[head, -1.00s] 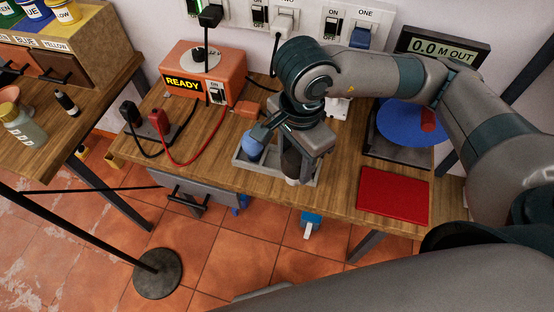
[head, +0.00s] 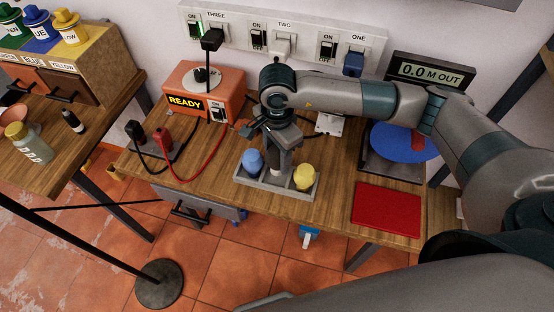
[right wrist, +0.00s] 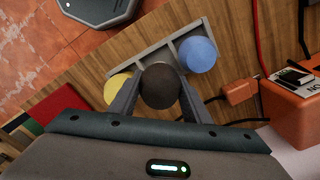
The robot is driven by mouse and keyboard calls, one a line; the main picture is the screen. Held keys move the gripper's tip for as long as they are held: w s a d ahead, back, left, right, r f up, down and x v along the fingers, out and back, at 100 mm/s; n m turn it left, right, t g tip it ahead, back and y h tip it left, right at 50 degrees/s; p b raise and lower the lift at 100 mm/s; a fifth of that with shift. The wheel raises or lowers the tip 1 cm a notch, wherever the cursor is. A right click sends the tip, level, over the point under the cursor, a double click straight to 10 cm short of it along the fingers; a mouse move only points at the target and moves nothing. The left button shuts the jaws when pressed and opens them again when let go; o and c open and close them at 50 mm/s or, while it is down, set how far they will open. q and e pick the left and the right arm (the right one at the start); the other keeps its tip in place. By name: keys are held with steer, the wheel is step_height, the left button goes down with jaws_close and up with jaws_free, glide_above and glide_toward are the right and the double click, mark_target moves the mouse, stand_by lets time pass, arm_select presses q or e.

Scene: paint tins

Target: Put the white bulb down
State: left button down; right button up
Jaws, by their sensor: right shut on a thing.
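My right gripper (head: 276,152) is shut on the white bulb (head: 275,172). In the head view little of the bulb shows: a dark upper part and a pale lower end. In the right wrist view its dark round top (right wrist: 160,87) sits between the two fingers (right wrist: 158,98). The bulb is at the middle of the grey divided tray (head: 285,190), between the blue bulb (head: 253,160) and the yellow bulb (head: 303,177). I cannot tell whether it touches the tray floor. My left gripper is not in view.
The orange READY box (head: 203,92) stands behind left, with black and red leads (head: 165,145) on the bench. A red mat (head: 387,209) and a blue disc (head: 403,141) lie to the right. A switch strip (head: 285,40) runs along the wall.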

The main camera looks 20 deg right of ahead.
mark_target(277, 165)
steer(key=shift+w, duration=0.1)
step_height(277, 165, down, 3)
steer(key=shift+r+p, duration=0.1)
steer(key=shift+p, duration=0.95)
steer(key=shift+f, duration=0.6)
steer(key=shift+f, duration=0.1)
steer(key=shift+f, duration=0.1)
steer(key=o, duration=1.1)
